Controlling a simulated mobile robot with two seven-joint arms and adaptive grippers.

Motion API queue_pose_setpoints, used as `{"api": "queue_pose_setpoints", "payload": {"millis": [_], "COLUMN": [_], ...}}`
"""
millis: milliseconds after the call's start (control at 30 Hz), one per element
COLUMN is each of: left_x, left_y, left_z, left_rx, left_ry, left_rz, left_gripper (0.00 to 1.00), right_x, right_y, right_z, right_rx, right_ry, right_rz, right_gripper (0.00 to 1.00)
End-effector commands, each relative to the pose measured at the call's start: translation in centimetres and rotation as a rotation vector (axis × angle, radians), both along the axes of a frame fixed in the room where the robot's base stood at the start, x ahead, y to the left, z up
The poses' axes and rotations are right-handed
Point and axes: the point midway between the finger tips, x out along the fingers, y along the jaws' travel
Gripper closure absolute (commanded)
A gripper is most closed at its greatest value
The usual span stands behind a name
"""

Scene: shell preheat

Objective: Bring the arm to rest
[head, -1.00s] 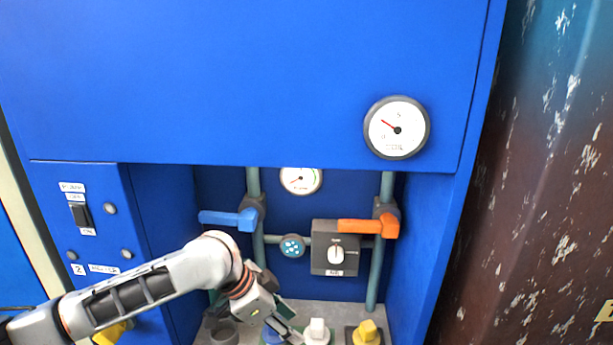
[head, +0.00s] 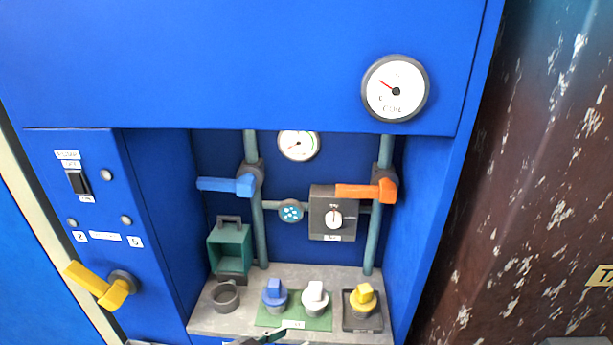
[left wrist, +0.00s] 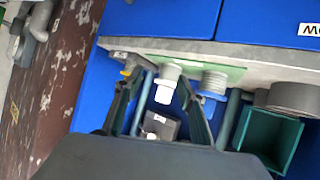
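My left gripper (left wrist: 160,88) shows in the left wrist view with its two dark fingers spread apart and nothing between them. Behind the fingers are the white-topped plug (left wrist: 168,82) and the blue-topped plug (left wrist: 212,88). In the head view only a small dark part of my left arm or gripper shows at the bottom edge, in front of the shelf. The blue plug (head: 274,292), white plug (head: 315,296) and yellow plug (head: 363,297) stand upright on the shelf. My right gripper is in neither view.
The grey shelf (head: 205,322) also holds a grey ring (head: 225,296) and a green open box (head: 230,246). A yellow lever (head: 97,287) sticks out from the left panel. Blue (head: 227,185) and orange (head: 367,191) valve handles stand out from the pipes.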

Motion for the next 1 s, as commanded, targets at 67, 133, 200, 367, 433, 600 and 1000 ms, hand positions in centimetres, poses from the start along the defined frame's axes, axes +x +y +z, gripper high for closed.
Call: {"api": "queue_pose_setpoints", "payload": {"millis": [67, 133, 200, 367, 433, 600, 1000], "left_x": [-1.8, -3.4, -5.2, -9.5, -11.1, -13.3, -13.4], "left_y": [2.3, 4.5, 7.0, 12.0, 13.6, 15.8, 16.0], "left_z": [-2.1, -3.6, -5.2, -7.9, -8.6, -9.5, -9.5], "left_rx": [0.009, 0.029, 0.059, 0.144, 0.178, 0.227, 0.231], "left_ry": [0.003, -0.004, -0.009, -0.02, -0.023, -0.028, -0.029], "left_rz": [0.075, 0.136, 0.195, 0.292, 0.316, 0.344, 0.347], "left_gripper": [0.6, 0.6, 0.6, 0.6, 0.6, 0.6, 0.6], "right_x": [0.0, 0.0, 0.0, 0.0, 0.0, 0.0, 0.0], "right_y": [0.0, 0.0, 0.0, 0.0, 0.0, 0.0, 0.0], "right_z": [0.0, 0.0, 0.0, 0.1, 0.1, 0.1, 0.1], "right_rx": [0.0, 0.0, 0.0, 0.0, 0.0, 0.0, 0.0], "right_ry": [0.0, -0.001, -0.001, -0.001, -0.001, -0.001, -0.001], "right_rz": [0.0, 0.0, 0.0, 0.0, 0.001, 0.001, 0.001], "right_gripper": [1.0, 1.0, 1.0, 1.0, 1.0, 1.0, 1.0]}}
